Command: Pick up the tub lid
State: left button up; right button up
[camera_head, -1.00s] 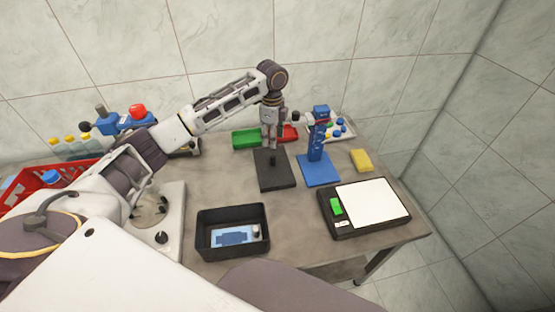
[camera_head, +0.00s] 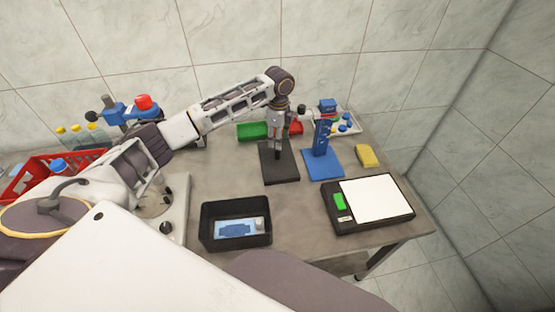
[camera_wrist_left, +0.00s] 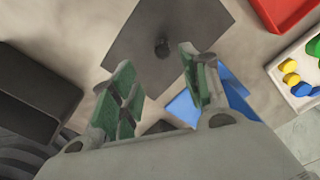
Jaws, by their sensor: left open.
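The tub lid (camera_head: 281,171) is a flat, dark grey square with a small black knob in its middle. It lies on the table behind the open dark tub (camera_head: 208,233). My left gripper (camera_head: 277,147) hangs above the lid, near the knob. In the left wrist view the lid (camera_wrist_left: 200,25) spreads ahead of my open left gripper (camera_wrist_left: 157,75), whose green-padded fingers are apart and empty. The knob (camera_wrist_left: 162,48) shows between and just beyond the fingertips. Part of the lid is hidden behind the gripper. My right gripper is not in view.
A blue stand (camera_head: 322,160) stands close right of the lid. Green (camera_head: 252,130) and red bins are behind. A yellow sponge (camera_head: 367,155) and a black scale with a white plate (camera_head: 375,200) lie right. A red crate (camera_head: 40,170) is left.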

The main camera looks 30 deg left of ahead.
aim_at(277, 151)
pick_arm(q)
notch_tip(277, 151, down, 3)
jog(key=shift+f, duration=0.6)
jog(key=shift+w+a+f, duration=0.15)
jog(key=shift+a+f, duration=0.1)
jog(key=shift+f, duration=0.8)
jog(key=shift+w+a+f, duration=0.1)
jog(key=shift+a+f, duration=0.1)
jog(key=shift+f, duration=1.3)
jog(key=shift+c, duration=0.5)
jog(key=c, duration=0.5)
grip_shut()
jog(key=shift+r, duration=0.5)
notch_tip(277, 151, up, 8)
jog(key=shift+f, duration=0.15)
jog(key=shift+r, duration=0.65)
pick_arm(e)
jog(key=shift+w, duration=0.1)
